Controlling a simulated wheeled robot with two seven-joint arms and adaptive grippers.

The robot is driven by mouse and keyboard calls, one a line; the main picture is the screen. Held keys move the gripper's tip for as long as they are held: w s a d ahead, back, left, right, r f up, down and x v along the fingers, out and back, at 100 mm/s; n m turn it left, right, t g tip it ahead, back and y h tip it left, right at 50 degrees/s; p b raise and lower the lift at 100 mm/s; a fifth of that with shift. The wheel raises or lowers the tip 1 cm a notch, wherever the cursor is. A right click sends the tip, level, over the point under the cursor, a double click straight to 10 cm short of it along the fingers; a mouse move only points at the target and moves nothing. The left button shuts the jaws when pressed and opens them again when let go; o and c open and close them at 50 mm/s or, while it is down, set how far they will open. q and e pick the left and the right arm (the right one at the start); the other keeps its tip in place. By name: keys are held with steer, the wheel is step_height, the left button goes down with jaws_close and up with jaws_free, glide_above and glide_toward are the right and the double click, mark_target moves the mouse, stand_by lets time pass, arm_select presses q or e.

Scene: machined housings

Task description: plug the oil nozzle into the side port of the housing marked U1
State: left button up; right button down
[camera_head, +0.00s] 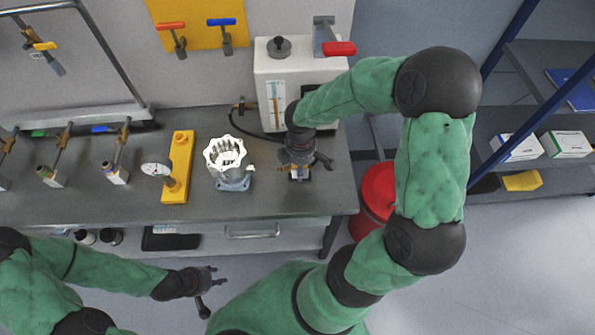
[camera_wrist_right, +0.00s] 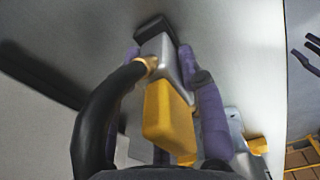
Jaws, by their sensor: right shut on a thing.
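A white, notched housing (camera_head: 226,154) stands upright on a grey base on the bench; its U1 mark cannot be read and its side port cannot be made out. My right gripper (camera_head: 300,170) points down over the bench, to the right of the housing and apart from it. In the wrist view its purple fingers are shut on the oil nozzle (camera_wrist_right: 168,118), which has a yellow block, a grey body, a black end and a black hose. In the head view the gripper mostly hides the nozzle. My left gripper (camera_head: 211,287) is open and empty in front of the bench.
A white oil unit (camera_head: 264,70) with a level gauge stands behind the right gripper, its black hose (camera_head: 250,132) running forward. A yellow block with a dial gauge (camera_head: 178,170) stands left of the housing. A red bin (camera_head: 379,190) stands beside the bench's right end.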

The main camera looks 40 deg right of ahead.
steer(key=shift+w+d+f, duration=0.1)
steer(key=shift+d+f, duration=0.05)
steer(key=shift+d, duration=0.05)
stand_by(0.3)
steer(key=shift+w+a, duration=0.55)
steer(key=shift+a, duration=0.25)
steer(key=shift+w+a, duration=0.6)
steer(key=shift+a, duration=0.2)
steer(key=shift+w+a, duration=0.55)
steer(key=shift+a, duration=0.25)
steer(key=shift+w+a, duration=0.8)
steer(key=shift+a, duration=0.35)
stand_by(1.0)
steer(key=c, duration=0.7)
jaws_free()
step_height(320, 180, up, 12)
steer(key=shift+r, duration=0.1)
